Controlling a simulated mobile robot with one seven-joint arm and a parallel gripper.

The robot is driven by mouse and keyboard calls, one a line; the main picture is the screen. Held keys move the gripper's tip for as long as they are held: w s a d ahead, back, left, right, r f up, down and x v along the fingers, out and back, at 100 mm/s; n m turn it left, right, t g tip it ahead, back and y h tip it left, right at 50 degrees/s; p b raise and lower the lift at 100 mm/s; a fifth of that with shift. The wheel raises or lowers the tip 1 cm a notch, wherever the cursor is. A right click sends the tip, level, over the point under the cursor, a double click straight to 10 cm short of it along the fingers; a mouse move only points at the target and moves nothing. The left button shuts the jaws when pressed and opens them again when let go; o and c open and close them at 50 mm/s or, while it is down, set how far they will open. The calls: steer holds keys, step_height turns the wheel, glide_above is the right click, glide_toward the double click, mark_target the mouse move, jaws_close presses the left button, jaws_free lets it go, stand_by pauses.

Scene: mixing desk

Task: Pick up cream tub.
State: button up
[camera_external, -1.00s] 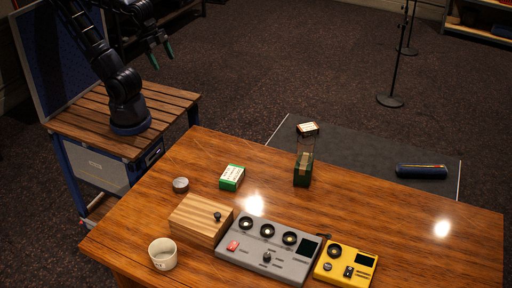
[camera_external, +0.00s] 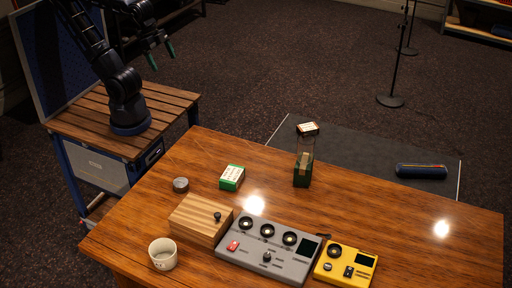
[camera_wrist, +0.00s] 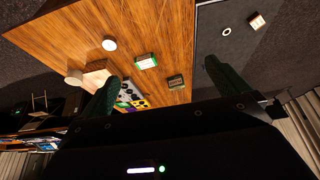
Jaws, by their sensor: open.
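A small, low, round grey tub (camera_external: 181,185), which looks like the cream tub, stands upright on the wooden desk near its left edge. It also shows in the wrist view as a pale round disc (camera_wrist: 109,44) at upper left. Nothing covers the tub.
A tall clear-and-green container (camera_external: 303,170), a grey mixer (camera_external: 268,250) and a yellow device (camera_external: 345,265) stand further right. The desk's right side is clear.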

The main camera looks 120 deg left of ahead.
steer(key=shift+w, duration=0.1)
steer(key=w+d+m, duration=0.2)
steer(key=w+d, duration=0.2)
steer(key=w, duration=0.3)
steer(key=w+d+m, duration=0.1)
steer(key=w+d, duration=0.4)
steer(key=w, duration=0.3)
steer(key=m+g+h, duration=0.2)
steer(key=m+h, duration=0.2)
steer(key=m, duration=0.4)
glide_above(164, 254)
step_height(164, 254, down, 26)
steer(key=shift+a+x, duration=0.15)
steer(key=shift+x, duration=1.55)
steer(key=shift+a+x, duration=0.2)
steer(key=shift+x, duration=1.55)
steer(key=shift+a+x, duration=0.15)
steer(key=shift+x, duration=1.55)
steer(key=shift+f, duration=0.2)
